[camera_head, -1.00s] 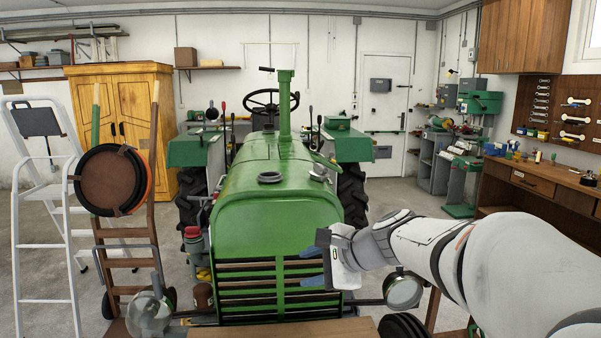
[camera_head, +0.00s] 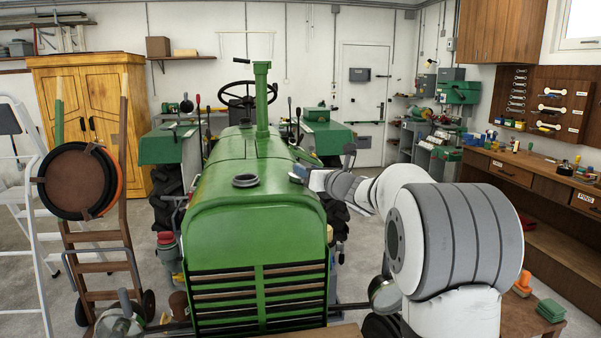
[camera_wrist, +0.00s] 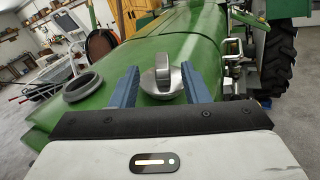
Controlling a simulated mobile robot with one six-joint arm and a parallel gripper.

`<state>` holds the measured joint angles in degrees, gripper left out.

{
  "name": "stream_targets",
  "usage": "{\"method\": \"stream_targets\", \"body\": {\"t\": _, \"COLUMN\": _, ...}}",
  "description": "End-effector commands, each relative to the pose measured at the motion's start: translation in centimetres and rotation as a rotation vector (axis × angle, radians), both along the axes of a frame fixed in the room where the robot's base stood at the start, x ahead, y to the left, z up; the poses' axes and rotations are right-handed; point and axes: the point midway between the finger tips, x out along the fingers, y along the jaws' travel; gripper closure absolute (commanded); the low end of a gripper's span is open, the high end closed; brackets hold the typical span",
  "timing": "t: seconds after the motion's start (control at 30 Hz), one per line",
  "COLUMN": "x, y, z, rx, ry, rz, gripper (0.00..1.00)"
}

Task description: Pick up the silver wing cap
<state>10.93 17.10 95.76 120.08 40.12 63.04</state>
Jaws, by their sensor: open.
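The silver wing cap (camera_wrist: 162,80), a round metal cap with an upright wing, sits on the green tractor hood in the wrist view. My gripper (camera_wrist: 159,69) is open, with one blue finger on each side of the cap. The fingers look apart from it, and the wing stands between them. In the head view my gripper (camera_head: 309,177) is at the right side of the hood, and the cap there is too small and covered to make out clearly.
The green tractor hood (camera_head: 240,222) carries a dark round filler opening (camera_head: 246,180), left of the cap, and a tall green exhaust pipe (camera_head: 262,105) behind it. A wooden workbench (camera_head: 530,170) stands at the right. A hand truck (camera_head: 104,250) stands at the left.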

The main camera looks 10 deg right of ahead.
Motion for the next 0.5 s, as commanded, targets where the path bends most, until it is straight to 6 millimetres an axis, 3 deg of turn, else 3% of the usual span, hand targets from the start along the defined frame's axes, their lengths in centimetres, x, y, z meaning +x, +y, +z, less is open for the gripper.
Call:
{"method": "stream_targets", "body": {"t": 0.23, "x": 3.1, "y": 0.9, "z": 0.1, "rx": -0.001, "ry": 0.001, "rz": -0.002, "gripper": 0.58}}
{"method": "stream_targets", "body": {"t": 0.5, "x": 3.4, "y": 0.9, "z": 0.0, "rx": -0.003, "ry": -0.001, "rz": -0.003, "gripper": 0.58}}
